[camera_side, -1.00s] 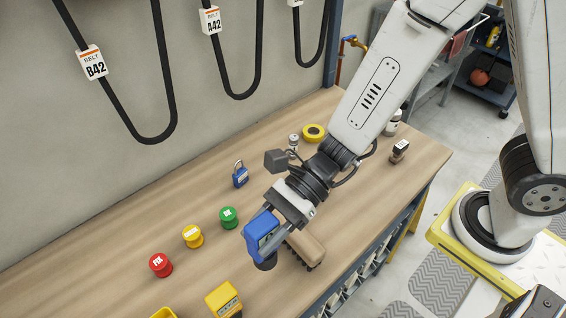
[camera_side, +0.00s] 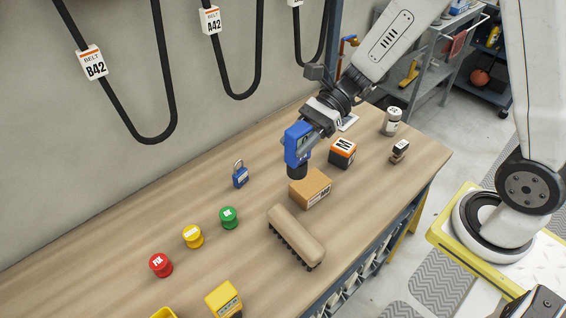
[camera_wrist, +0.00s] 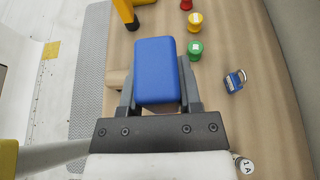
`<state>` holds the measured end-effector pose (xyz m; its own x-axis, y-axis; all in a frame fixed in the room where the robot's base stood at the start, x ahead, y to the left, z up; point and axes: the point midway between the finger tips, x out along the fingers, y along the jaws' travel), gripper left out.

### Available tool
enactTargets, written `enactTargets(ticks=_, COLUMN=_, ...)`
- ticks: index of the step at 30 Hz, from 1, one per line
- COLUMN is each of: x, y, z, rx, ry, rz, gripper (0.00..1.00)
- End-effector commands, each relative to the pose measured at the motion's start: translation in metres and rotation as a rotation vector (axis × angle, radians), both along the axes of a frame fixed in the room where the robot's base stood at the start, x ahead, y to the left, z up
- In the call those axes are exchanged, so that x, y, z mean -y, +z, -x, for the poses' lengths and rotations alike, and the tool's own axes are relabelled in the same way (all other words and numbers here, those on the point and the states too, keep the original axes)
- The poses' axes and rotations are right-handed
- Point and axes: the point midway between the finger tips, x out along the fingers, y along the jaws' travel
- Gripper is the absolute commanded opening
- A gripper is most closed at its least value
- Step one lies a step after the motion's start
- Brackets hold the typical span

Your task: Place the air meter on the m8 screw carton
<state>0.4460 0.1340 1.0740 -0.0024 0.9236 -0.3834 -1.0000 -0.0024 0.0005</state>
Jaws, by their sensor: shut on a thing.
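The air meter (camera_side: 297,143), a blue body with a dark round lower end, is held upright in my gripper (camera_side: 308,138). It hangs above the table, at the upper left edge of a brown carton (camera_side: 310,188) in the side view. I cannot tell whether its lower end touches the carton. The carton's label is too small to read surely; it may be the m8 screw carton. In the wrist view the air meter (camera_wrist: 155,70) sits between both fingers of my gripper (camera_wrist: 157,95) and hides what is beneath it.
A dark box with an orange and white label (camera_side: 343,152) stands just behind the carton. A brush (camera_side: 295,237) lies in front. A blue padlock (camera_side: 240,175) and green (camera_side: 229,217), yellow (camera_side: 193,236) and red (camera_side: 160,264) buttons are left.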

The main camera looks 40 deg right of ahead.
Motion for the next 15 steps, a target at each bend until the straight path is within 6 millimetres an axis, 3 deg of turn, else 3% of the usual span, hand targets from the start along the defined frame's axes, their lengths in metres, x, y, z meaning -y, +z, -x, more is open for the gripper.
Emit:
enactTargets(ticks=6, x=0.038, y=0.002, z=-0.005, rx=0.0, ry=-0.005, rz=-0.001, gripper=0.0)
enactTargets(ticks=15, x=0.054, y=0.002, z=-0.005, rx=0.001, ry=-0.002, rz=-0.002, gripper=0.0)
